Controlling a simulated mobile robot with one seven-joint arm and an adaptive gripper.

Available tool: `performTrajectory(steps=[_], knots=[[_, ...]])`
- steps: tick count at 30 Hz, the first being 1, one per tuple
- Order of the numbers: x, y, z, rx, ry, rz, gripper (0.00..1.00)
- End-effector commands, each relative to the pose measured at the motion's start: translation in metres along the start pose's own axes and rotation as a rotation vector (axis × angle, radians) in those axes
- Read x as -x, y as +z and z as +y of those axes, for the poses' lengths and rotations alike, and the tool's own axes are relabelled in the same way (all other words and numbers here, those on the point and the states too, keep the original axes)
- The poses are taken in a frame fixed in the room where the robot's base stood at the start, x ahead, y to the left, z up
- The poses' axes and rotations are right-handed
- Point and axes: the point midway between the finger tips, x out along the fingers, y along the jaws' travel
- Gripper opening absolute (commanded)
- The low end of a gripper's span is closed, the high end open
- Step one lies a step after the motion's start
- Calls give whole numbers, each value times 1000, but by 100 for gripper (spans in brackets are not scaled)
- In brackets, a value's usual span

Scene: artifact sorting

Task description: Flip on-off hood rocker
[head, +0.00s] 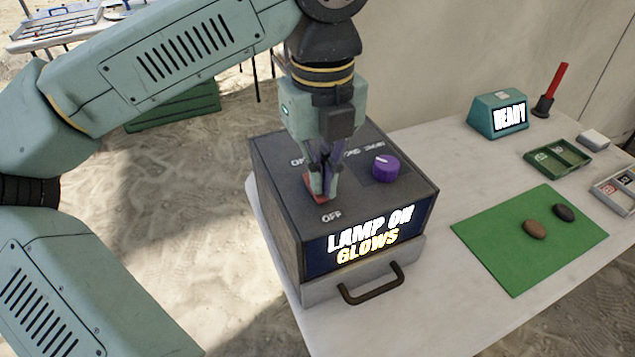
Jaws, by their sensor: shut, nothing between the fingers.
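The hood (276,201) is a dark grey box at the near left end of the white table. Its front display (370,238) reads "LAMP ON GLOWS". A red rocker (311,184) is on its top, between the "ON" and "OFF" labels, and is mostly hidden by my gripper. My gripper (325,196) points down with its fingers shut and empty, and its tips are at the rocker. I cannot tell whether they touch it. The "OFF" label is in front of the tips; the "ON" label is partly hidden behind the gripper.
A purple knob (385,166) stands on the hood's top, just right of my gripper. A handle (371,284) sticks out in front. A green mat (491,238) with two stones, a teal "READY" box (498,117) and a green tray (557,157) are to the right.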

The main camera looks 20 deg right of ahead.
Motion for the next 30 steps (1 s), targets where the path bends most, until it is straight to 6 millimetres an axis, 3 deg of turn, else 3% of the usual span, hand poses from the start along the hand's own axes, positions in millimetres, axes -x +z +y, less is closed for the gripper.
performTrajectory(steps=[8,30], knots=[[3,0,0,0,0,0,0],[62,0,0,1,-1,-1,0]])
